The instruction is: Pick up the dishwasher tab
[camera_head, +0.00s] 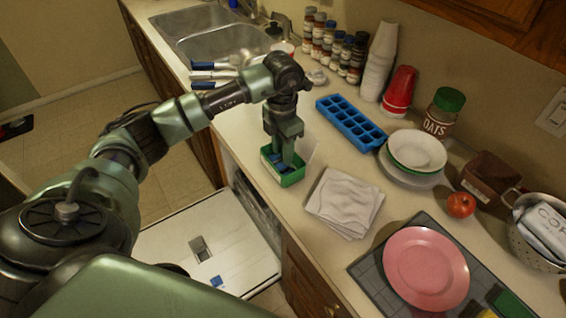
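A small green box (271,177) stands near the counter's front edge, above the open dishwasher, with blue dishwasher tabs (279,166) in it. My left gripper (284,160) points straight down over the box, its fingertips at or just inside the opening. The fingers partly hide the tabs. I cannot tell whether they are apart, or closed on a tab. Another small blue piece, like a tab (216,281), lies on the lowered dishwasher door (165,250). My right gripper is out of view.
A folded white cloth (345,202) lies right of the box, and a blue ice cube tray (351,122) lies behind. Stacked bowls (417,150), a red tomato (461,205) and a pink plate (426,268) on a dark mat fill the right. The sink (215,35) is at the back.

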